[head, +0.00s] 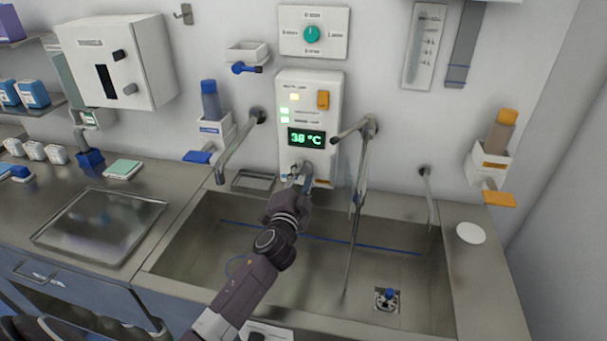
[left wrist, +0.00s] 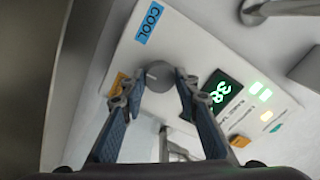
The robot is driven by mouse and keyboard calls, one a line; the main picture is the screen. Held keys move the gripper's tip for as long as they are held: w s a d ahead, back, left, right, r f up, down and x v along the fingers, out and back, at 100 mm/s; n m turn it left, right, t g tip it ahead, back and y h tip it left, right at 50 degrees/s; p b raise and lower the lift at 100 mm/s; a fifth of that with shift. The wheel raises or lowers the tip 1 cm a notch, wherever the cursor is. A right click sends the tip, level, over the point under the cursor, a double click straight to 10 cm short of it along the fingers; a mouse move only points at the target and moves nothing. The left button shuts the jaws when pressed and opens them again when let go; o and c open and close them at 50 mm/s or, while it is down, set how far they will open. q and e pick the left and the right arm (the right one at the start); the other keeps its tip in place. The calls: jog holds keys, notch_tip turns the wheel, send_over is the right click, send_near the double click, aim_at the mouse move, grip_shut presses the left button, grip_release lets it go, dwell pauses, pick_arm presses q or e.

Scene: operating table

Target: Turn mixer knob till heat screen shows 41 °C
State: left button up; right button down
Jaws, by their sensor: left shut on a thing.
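The heat screen (head: 306,138) on the white wall-mounted mixer panel (head: 322,92) shows 38 °C in green digits. It also shows in the left wrist view (left wrist: 221,91), turned sideways. My left gripper (head: 299,178) reaches up over the sink to the lower part of the panel. In the left wrist view my gripper (left wrist: 152,92) has its two fingers on either side of the grey round mixer knob (left wrist: 157,75), shut on it. A blue COOL label (left wrist: 149,24) is beside the knob. In the head view the gripper mostly hides the knob. My right gripper is not in view.
A steel sink (head: 205,232) lies below the panel. Metal spouts (head: 240,145) and (head: 364,155) stand out from the wall on both sides of the panel. A tray (head: 100,222) lies on the left counter. A teal dial (head: 312,34) is above the panel.

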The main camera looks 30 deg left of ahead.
pick_arm(q)
jog(key=shift+r+m, duration=0.1)
jog(key=shift+m, duration=0.3)
jog(key=o, duration=1.1)
jog(key=shift+o, duration=0.3)
jog(key=shift+s, duration=0.1)
jog(key=shift+s, duration=0.3)
jog(key=v, duration=1.1)
jog(key=shift+s+d, duration=0.15)
jog(key=shift+s, duration=0.05)
